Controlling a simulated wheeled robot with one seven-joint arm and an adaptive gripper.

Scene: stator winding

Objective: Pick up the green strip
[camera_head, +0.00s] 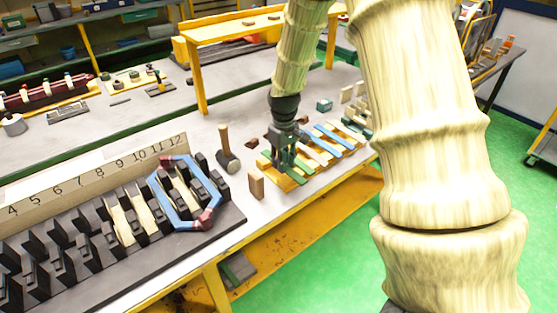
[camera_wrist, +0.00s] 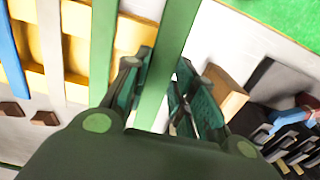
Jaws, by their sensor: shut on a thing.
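The green strip (camera_wrist: 172,45) shows in the wrist view as a long bar running between the two fingers of my gripper (camera_wrist: 160,92). My gripper is shut on it. In the head view my gripper (camera_head: 284,160) points down over the near-left end of the yellow rack (camera_head: 288,184). The held strip is mostly hidden by the fingers there. In the wrist view a second green strip (camera_wrist: 104,50) lies to the left, over the yellow rack. I cannot tell how far the held strip is lifted from the rack.
A wooden block (camera_head: 256,184) and a hammer (camera_head: 227,155) stand left of the rack. Further left is the black slotted stator (camera_head: 100,240) with a blue coil (camera_head: 157,193) on it. Blue and cream strips lie to the right on the rack. The table's front edge is close.

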